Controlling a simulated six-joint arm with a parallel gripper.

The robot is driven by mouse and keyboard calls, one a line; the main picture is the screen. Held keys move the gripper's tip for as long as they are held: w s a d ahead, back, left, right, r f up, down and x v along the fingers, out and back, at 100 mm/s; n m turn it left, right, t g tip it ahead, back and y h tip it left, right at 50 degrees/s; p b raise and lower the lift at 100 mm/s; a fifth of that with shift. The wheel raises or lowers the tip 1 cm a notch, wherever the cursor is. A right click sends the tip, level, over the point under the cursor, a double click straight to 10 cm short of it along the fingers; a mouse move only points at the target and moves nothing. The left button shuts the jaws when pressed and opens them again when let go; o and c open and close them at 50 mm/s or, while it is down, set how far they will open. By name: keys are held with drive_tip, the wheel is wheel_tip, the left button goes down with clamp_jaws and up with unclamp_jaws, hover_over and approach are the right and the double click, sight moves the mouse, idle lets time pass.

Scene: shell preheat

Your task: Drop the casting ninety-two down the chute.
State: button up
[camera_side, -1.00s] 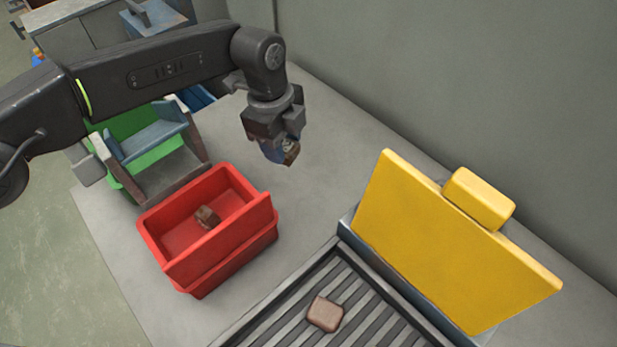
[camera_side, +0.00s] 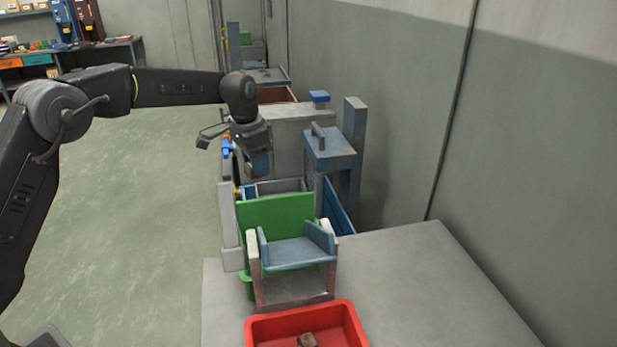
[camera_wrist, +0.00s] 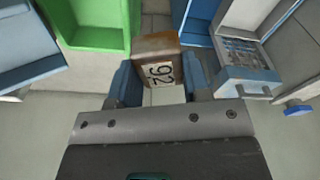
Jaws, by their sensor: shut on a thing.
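My gripper (camera_side: 257,165) hangs in the air behind the green bin, left of a blue press-like machine. In the wrist view, my gripper (camera_wrist: 159,66) has its blue fingers shut on a brown casting (camera_wrist: 151,46) with a pale label reading 92. In the side view the casting is mostly hidden by the fingers. A blue-grey sloped trough (camera_side: 292,254), which looks like the chute, stands on two posts in front of the green bin (camera_side: 272,215). The casting is apart from the trough.
A red bin (camera_side: 262,330) with a brown block (camera_side: 307,341) in it stands at the front. The blue machine (camera_side: 330,142) rises to the right of my gripper. Other blue bins show in the wrist view (camera_wrist: 200,22). The grey table (camera_side: 420,275) is clear at right.

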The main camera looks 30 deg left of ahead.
drive_tip(key=s+a+f+n, duration=0.3)
drive_tip(key=s+a+n, duration=0.1)
drive_tip(key=s+a, duration=0.25)
drive_tip(key=shift+n+y, duration=0.3)
drive_tip(key=shift+n, duration=0.3)
drive_tip(key=s+d+f, duration=0.1)
drive_tip(key=s+f, duration=0.3)
drive_tip(key=s+d+f, duration=0.1)
drive_tip(key=s+f, duration=0.3)
drive_tip(key=s+d+f, duration=0.2)
drive_tip(key=s+f, duration=0.1)
drive_tip(key=shift+s+d+f, duration=0.1)
drive_tip(key=shift+s+f, duration=0.3)
drive_tip(key=w+d+r+m+h, duration=0.1)
drive_tip(key=w+d+r+m, duration=0.4)
drive_tip(key=r, duration=0.3)
drive_tip(key=w+d+r+m, duration=0.4)
drive_tip(key=w+r+m, duration=0.1)
drive_tip(key=r+m, duration=0.25)
drive_tip(key=s+d+r+m+g, duration=0.2)
drive_tip(key=s+d+r+m, duration=0.1)
drive_tip(key=d+r+m, duration=0.55)
drive_tip(key=shift+w+d+f, duration=0.1)
drive_tip(key=shift+d+f, duration=0.05)
drive_tip(key=shift+f, duration=1.35)
drive_tip(key=shift+d+f, duration=0.15)
drive_tip(key=shift+f, duration=1.4)
drive_tip(key=shift+w+d+f, duration=0.1)
drive_tip(key=shift+d+f, duration=0.05)
drive_tip(key=shift+f, duration=1.35)
